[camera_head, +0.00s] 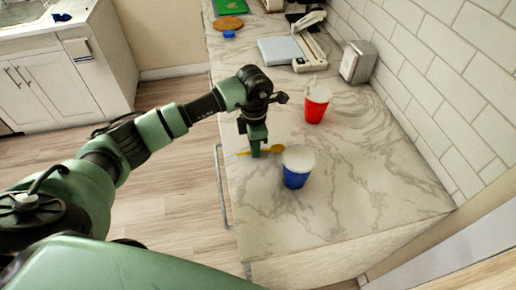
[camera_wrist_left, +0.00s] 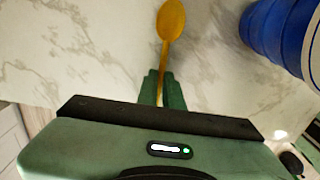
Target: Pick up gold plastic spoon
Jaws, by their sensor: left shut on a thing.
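The gold plastic spoon (camera_head: 274,149) lies at the counter's left edge in the head view, its bowl toward the blue cup. In the left wrist view the spoon (camera_wrist_left: 171,22) points away from my gripper, bowl at the top. My left gripper (camera_head: 256,152) reaches down over the counter and is shut on the spoon's handle. Its green fingers (camera_wrist_left: 164,88) sit on both sides of the handle in the wrist view. Whether the spoon is clear of the counter I cannot tell. My right gripper is not in view.
A blue cup (camera_head: 295,177) stands close to the spoon's right; it also shows in the wrist view (camera_wrist_left: 275,35). A red cup (camera_head: 316,108) stands farther back. A metal napkin holder (camera_head: 358,62) is by the tiled wall. The front of the marble counter (camera_head: 330,215) is clear.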

